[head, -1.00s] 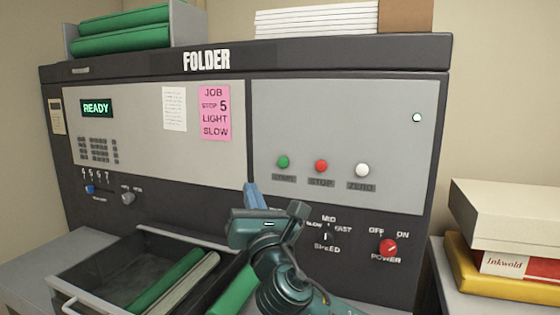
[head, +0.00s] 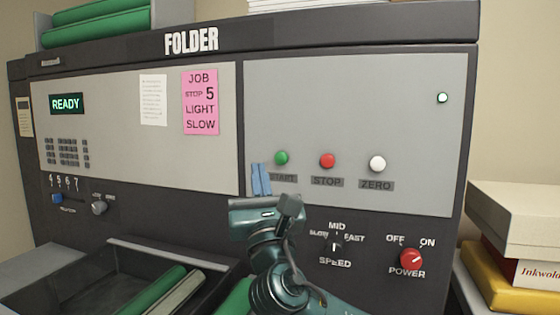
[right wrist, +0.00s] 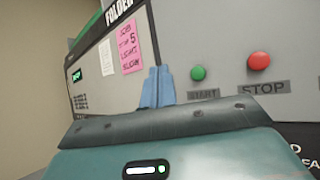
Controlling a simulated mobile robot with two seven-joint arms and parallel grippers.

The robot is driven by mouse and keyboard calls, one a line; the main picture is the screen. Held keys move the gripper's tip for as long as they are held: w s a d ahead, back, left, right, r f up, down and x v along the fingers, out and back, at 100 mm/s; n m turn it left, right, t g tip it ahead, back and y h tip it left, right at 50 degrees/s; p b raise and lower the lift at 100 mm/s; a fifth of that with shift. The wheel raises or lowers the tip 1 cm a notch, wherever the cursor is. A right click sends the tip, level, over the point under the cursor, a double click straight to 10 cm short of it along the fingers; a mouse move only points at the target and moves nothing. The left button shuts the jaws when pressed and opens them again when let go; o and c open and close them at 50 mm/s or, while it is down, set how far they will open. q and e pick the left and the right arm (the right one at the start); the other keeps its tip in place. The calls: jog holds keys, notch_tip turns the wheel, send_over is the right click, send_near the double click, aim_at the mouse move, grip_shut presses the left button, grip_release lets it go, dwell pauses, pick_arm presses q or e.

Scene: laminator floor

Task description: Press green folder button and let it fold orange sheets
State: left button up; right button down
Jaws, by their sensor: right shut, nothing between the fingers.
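The green START button (head: 281,158) is on the grey right panel of the folder (head: 350,110), left of the red STOP button (head: 327,160). It also shows in the right wrist view (right wrist: 198,73). My right gripper (head: 261,179) has its blue fingers shut and empty, just left of and below the green button in the head view. In the right wrist view the fingertips (right wrist: 157,88) appear left of the button, apart from it in the picture; the depth gap is unclear. The display (head: 66,104) reads READY. I see no orange sheets. My left gripper is out of view.
A white ZERO button (head: 377,164) is right of STOP. Below are the speed knob (head: 334,246) and red power knob (head: 411,259). A tray (head: 190,254) with green rolls or sheets is at lower left. Boxes (head: 520,218) stand at right.

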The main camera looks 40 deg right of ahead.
aim_at(281, 158)
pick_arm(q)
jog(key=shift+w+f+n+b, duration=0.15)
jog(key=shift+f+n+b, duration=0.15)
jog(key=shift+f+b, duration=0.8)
pick_arm(e)
jog(key=shift+w+d, duration=0.7)
jog(key=shift+d, duration=0.6)
jog(key=shift+w+d, duration=0.65)
jog(key=shift+d, duration=0.7)
jog(key=shift+w+d, duration=0.7)
jog(key=shift+d, duration=0.6)
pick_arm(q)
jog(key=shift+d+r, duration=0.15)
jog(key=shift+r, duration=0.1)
pick_arm(e)
jog(key=shift+w+d, duration=0.1)
jog(key=shift+w+d, duration=0.1)
jog(key=shift+d, duration=0.15)
